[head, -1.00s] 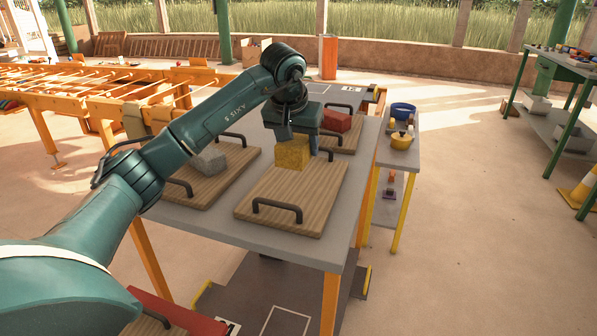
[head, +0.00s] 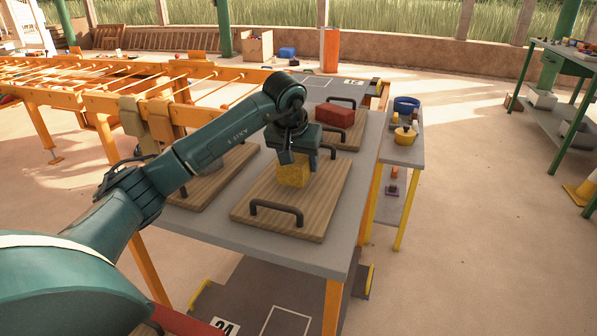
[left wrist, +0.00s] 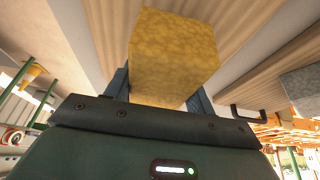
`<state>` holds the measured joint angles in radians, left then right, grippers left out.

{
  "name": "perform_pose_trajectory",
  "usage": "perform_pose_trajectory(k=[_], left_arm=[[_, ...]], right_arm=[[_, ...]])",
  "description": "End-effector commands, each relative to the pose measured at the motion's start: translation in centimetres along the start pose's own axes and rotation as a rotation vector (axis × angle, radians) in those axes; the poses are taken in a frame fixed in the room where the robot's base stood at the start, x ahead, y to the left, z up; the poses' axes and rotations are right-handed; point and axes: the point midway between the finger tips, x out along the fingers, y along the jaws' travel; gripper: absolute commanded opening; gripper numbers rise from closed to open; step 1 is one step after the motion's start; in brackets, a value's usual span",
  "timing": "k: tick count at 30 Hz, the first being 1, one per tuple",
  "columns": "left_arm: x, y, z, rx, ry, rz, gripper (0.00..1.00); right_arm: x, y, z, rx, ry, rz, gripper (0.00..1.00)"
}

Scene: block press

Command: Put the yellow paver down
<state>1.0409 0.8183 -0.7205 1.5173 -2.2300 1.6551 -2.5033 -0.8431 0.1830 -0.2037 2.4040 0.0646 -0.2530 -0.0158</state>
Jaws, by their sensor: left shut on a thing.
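The yellow paver (head: 292,173) is a rough yellow block between the fingers of my left gripper (head: 300,160), which is shut on it. It is over the far half of the front wooden board (head: 255,193), which has dark handles. I cannot tell whether its underside touches the board. In the left wrist view the paver (left wrist: 172,55) fills the upper middle, between the two fingers (left wrist: 160,95), with pale wood behind it. My right gripper is not in view.
A red block (head: 334,115) lies on the board behind. A side bench (head: 400,152) at right holds a blue bowl (head: 406,104) and a yellow pot (head: 404,136).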

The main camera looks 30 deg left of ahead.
Motion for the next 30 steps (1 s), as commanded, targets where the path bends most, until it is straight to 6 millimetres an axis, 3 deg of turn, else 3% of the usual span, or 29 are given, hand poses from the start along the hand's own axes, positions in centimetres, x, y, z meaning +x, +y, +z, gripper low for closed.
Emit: perform_pose_trajectory(k=[6, 16, 17, 24, 30], left_arm=[[2.4, 0.1, 0.9, 0.0, 0.003, 0.003, 0.03], [2.5, 0.0, 1.0, 0.0, 0.004, 0.002, 0.03], [2.8, 0.0, 1.2, 0.001, -0.002, -0.001, 0.55], [2.7, 0.0, 1.2, 0.001, -0.002, 0.0, 0.75], [2.7, 0.0, 1.2, 0.001, -0.002, 0.0, 0.76]], right_arm=[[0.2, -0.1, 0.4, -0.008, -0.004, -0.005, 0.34], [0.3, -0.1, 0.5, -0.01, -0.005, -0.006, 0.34], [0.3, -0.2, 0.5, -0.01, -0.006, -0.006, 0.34], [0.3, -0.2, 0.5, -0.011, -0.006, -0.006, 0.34], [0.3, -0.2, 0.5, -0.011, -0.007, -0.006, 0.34]])
